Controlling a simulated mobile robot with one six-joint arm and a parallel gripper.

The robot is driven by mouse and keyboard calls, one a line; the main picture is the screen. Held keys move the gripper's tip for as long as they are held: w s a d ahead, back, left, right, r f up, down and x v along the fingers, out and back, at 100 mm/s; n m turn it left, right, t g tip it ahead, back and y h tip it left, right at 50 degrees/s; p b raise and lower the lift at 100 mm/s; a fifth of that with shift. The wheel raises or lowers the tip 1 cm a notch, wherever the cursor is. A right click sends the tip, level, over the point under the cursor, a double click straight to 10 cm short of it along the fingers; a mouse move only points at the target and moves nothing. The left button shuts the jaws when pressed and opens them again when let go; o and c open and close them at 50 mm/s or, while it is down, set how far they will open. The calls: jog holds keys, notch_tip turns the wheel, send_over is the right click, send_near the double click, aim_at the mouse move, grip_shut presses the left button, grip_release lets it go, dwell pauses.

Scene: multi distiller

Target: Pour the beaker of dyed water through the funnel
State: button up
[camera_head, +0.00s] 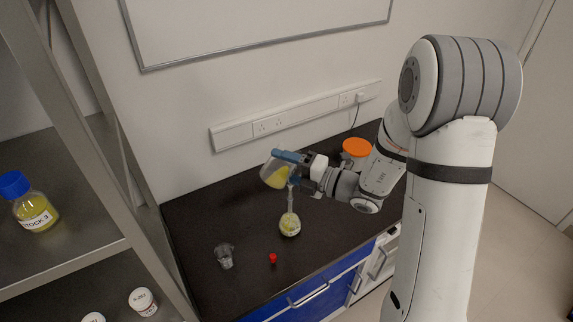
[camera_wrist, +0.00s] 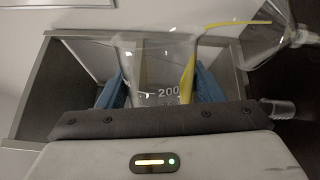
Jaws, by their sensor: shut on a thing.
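My gripper (camera_head: 289,159) is shut on a clear glass beaker (camera_head: 270,172) above the black bench. The beaker is tilted and holds yellow liquid. In the wrist view the beaker (camera_wrist: 155,85) sits between the blue fingers, with a "200" mark and yellow liquid along its right side. A thin yellow stream runs from it into the clear funnel (camera_wrist: 268,38) at the upper right. In the head view a round flask (camera_head: 289,224) with a narrow neck stands upright below the beaker, with pale yellow in it. The funnel at its neck is hard to make out there.
A small clear glass vessel (camera_head: 224,256) and a red stopper (camera_head: 273,258) are on the bench in front. An orange-topped item (camera_head: 356,147) stands behind my arm. A metal shelf at left holds a blue-capped bottle (camera_head: 35,207) and small white-labelled jars (camera_head: 143,301).

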jog(key=shift+w+d+r+m, duration=0.15)
jog(key=shift+r+m, duration=0.1)
jog(key=shift+m, duration=0.35)
dwell(1.1)
jog(key=shift+w+r+m, duration=0.1)
jog(key=shift+r+m, duration=0.05)
jog(key=shift+m, duration=0.15)
jog(key=shift+s+f+n+b, duration=0.2)
jog(key=shift+f+n+b, duration=0.35)
jog(key=shift+b, duration=0.25)
jog(key=shift+r+n, duration=0.15)
jog(key=shift+n, duration=0.1)
jog(key=shift+s+f+n+b, duration=0.15)
jog(key=shift+f+n+b, duration=0.35)
jog(key=shift+b, duration=0.25)
jog(key=shift+s+a+n, duration=0.1)
jog(key=shift+a+n, duration=0.1)
jog(key=shift+n, duration=0.1)
jog(key=shift+r, duration=0.15)
